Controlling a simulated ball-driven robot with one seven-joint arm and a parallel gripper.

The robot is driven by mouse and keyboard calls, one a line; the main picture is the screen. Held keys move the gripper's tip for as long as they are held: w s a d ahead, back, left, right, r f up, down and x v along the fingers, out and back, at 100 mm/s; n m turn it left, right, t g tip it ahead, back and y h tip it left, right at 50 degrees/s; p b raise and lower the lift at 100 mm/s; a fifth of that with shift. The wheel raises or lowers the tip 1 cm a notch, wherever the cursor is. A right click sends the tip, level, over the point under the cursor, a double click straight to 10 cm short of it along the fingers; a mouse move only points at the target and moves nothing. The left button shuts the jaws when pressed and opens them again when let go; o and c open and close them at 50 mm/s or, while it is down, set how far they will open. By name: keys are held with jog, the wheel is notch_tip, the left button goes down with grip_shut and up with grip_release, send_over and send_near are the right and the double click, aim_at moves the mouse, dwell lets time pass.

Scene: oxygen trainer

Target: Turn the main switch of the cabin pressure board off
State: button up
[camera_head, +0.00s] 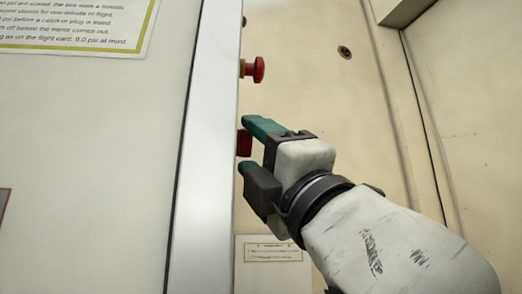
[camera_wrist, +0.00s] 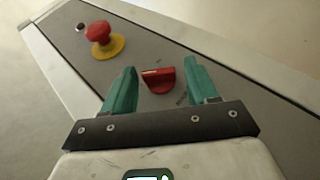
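The main switch is a red rotary knob with a pale mark on its face. In the wrist view the red knob (camera_wrist: 158,80) sits on a grey panel (camera_wrist: 215,62), between and a little beyond my two green fingertips. My gripper (camera_wrist: 160,80) is open, with a gap on each side of the knob. In the head view the red knob (camera_head: 243,143) shows partly at the panel's edge, and my gripper (camera_head: 248,143) comes in from the right with one finger above it and one below. Whether a fingertip touches the knob cannot be told.
A red mushroom button (camera_head: 258,69) on a yellow collar stands on the same panel, above the knob; it also shows in the wrist view (camera_wrist: 98,32). A printed sheet (camera_head: 75,25) hangs at upper left. A small label (camera_head: 272,254) is below my gripper.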

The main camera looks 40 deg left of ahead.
jog(key=shift+o, duration=0.6)
jog(key=shift+d, duration=0.1)
jog(key=v, duration=1)
jog(key=shift+d+f, duration=0.2)
jog(key=shift+f, duration=0.05)
